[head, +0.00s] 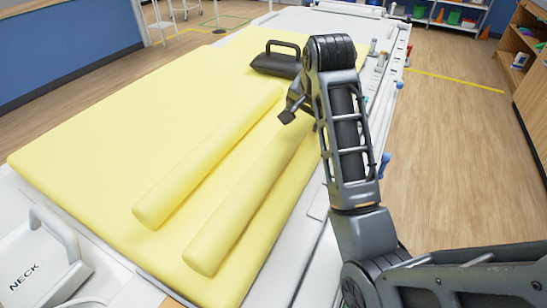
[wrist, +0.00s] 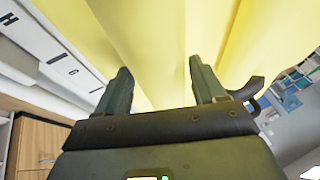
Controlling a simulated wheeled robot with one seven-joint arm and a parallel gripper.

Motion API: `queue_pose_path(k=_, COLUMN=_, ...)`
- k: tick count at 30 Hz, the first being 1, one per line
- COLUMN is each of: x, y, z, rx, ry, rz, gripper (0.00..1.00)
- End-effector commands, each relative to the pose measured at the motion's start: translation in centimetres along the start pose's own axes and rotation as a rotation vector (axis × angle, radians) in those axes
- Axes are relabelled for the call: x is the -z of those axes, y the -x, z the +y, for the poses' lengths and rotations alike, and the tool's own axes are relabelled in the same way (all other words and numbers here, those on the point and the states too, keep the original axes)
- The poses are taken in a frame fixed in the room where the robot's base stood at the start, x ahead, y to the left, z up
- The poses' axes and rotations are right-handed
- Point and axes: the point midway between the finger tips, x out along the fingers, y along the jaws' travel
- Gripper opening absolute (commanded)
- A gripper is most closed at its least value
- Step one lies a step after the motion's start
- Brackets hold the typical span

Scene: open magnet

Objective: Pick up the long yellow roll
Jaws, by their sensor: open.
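Two long yellow rolls lie side by side on a yellow mat (head: 75,135): a left roll (head: 205,160) and a right roll (head: 245,200). Both run lengthwise from the near end toward the back. My gripper (head: 287,112) is over the far part of the right roll, and my arm hides that roll's far end. In the wrist view my gripper (wrist: 160,82) is open, its two fingers apart with yellow surface beyond and between them. A yellow roll (wrist: 150,35) fills the upper middle there. I cannot tell whether the fingers touch it.
A black padded piece with a handle (head: 277,62) lies on the mat behind the rolls. A white coil marked NECK (head: 40,265) stands at the near left. Small fittings line the white table's right edge. A wooden cabinet (head: 525,75) stands far right.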

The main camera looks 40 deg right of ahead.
Motion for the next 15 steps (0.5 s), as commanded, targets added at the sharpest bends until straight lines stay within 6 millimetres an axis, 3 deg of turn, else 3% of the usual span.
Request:
queue_pose_path(k=5, x=0.0, y=0.0, z=0.01, rx=0.0, ry=0.0, rz=0.0, gripper=0.69)
queue_pose_path(k=15, x=0.0, y=0.01, z=0.02, rx=0.0, ry=0.0, rz=0.0, gripper=0.36)
